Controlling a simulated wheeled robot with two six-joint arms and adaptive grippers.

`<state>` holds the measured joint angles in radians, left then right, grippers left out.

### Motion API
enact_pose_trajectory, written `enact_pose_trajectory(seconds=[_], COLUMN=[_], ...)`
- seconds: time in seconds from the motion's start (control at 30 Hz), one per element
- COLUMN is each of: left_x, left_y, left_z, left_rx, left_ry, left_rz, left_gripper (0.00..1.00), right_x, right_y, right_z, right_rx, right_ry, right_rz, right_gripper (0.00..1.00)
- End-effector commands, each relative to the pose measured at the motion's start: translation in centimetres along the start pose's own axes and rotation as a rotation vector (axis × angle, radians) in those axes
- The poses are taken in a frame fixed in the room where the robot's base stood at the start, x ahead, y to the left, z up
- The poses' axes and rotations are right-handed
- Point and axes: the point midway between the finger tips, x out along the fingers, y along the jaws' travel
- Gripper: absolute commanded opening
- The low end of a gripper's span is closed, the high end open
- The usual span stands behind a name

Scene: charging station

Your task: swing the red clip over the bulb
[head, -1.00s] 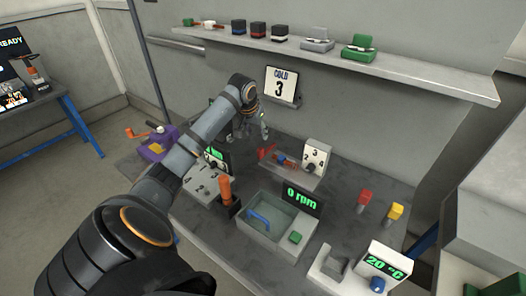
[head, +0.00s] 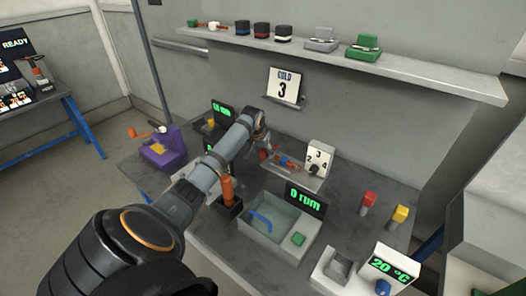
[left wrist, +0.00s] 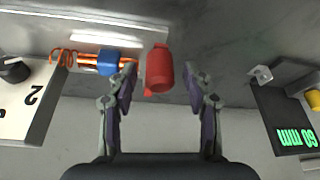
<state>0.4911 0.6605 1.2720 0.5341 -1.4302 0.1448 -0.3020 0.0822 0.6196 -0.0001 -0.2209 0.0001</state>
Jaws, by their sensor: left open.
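The red clip (left wrist: 159,70) stands between the two fingers of my open left gripper (left wrist: 160,78) in the left wrist view, with a gap visible on each side. Left of it there, a blue block (left wrist: 110,61) sits on a copper-coloured rod and coil (left wrist: 66,58); I take the rod for the bulb, though no bulb is plainly recognisable. In the head view my left gripper hangs at the left end of the grey fixture (head: 303,181) with the numbered dial (head: 319,157). It partly hides the red clip there. My right gripper is not in view.
A box with a green display (left wrist: 293,137) stands to the right in the left wrist view. In the head view, an orange-handled tool (head: 227,190) and a basin (head: 262,222) stand nearer me. The shelf (head: 400,70) runs above along the wall.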

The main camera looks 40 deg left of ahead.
Motion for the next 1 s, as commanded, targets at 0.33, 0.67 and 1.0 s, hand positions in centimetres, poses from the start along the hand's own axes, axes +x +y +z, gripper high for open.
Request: enact_pose_trajectory(seconds=[0.33, 0.67, 1.0], left_x=[0.14, 0.11, -0.03], left_y=[0.01, 0.01, 0.17], left_z=[0.01, 0.0, -0.02], left_rx=[0.0, 0.0, -0.009], left_ry=[0.0, 0.0, -0.001], left_rz=[0.0, 0.0, -0.002], left_gripper=[0.38, 0.0, 0.0], right_x=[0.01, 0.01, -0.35], right_y=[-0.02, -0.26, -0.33], right_z=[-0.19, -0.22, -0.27], right_rx=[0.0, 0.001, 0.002], right_ry=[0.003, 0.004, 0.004], right_rz=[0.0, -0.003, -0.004], right_gripper=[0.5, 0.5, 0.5])
